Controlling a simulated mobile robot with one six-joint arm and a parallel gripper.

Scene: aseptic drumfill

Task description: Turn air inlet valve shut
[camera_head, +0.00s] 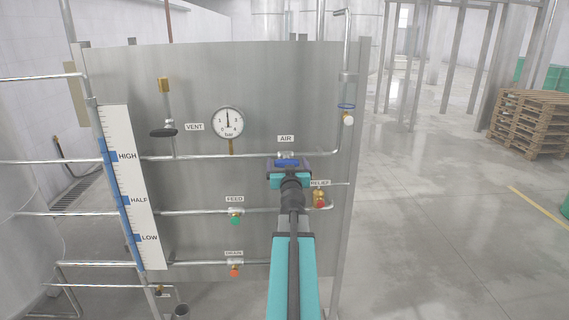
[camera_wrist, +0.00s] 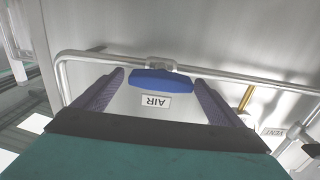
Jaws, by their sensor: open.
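The air inlet valve has a blue handle (camera_head: 287,162) on the upper pipe, just below the AIR label (camera_head: 286,139). In the wrist view the blue handle (camera_wrist: 161,81) lies along the pipe, with the upside-down AIR label (camera_wrist: 156,101) near it. My gripper (camera_head: 288,168) is in front of the handle and partly hides it in the head view. In the wrist view its two purple fingers (camera_wrist: 158,92) are apart, one on each side of the handle, with gaps to it. I cannot tell how far the fingertips are from it in depth.
The metal panel (camera_head: 257,85) also carries a pressure gauge (camera_head: 228,121), a black vent handle (camera_head: 163,132), a green feed valve (camera_head: 236,219), an orange drain valve (camera_head: 235,271) and a red relief valve (camera_head: 320,202) close to my gripper. Wooden pallets (camera_head: 529,122) stand far right; floor there is open.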

